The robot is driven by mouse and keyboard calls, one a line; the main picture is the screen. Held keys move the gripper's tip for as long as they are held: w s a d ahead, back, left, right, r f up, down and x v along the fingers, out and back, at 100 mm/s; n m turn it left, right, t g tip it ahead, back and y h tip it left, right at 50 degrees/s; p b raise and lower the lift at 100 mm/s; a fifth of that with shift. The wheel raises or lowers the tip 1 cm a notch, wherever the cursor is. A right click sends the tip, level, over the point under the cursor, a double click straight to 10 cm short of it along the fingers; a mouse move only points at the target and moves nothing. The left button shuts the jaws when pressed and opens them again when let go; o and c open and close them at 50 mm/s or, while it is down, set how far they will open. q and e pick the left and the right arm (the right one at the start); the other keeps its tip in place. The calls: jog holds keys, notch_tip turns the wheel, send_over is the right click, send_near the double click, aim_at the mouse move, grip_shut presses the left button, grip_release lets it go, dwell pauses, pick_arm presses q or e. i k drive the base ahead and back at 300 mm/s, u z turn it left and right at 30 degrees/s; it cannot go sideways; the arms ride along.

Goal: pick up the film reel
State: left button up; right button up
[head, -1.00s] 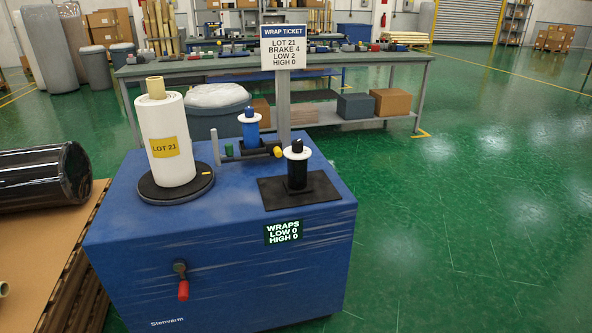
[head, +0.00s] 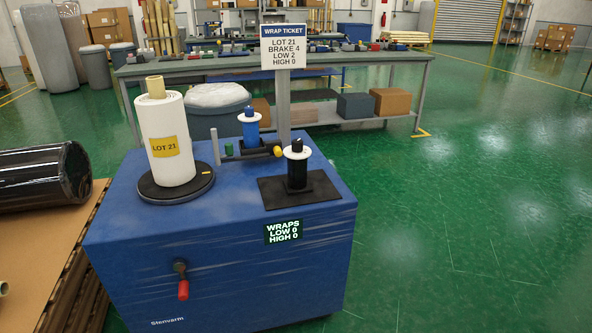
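No gripper shows in the head view. A blue machine (head: 230,255) stands in front of me. On its top left, a white roll (head: 166,148) labelled LOT 21 stands upright on a dark round turntable (head: 150,192), with a tan core sticking out. At the right, a small black spool-like piece with a white disc (head: 297,153) stands upright on a black plate (head: 271,193). Behind it, a blue spool-like piece with a white disc (head: 250,118) stands by a yellow-ended knob (head: 278,152). I cannot tell which of these is the film reel.
A ticket sign (head: 283,46) on a post reads lot 21, brake 4, low 2, high 0. A counter display (head: 283,232) reads low 0, high 0. A red-handled crank (head: 183,288) juts from the machine front. A black wrapped roll (head: 35,178) lies at left. Right floor is clear.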

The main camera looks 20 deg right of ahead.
aim_at(297, 183)
jog(key=k, duration=0.6)
jog(key=z, duration=0.75)
jog(key=i, duration=2.15)
jog(key=u, duration=0.9)
jog(key=k, duration=0.25)
jog(key=z, duration=0.1)
jog(key=i, duration=0.3)
jog(key=z, duration=0.05)
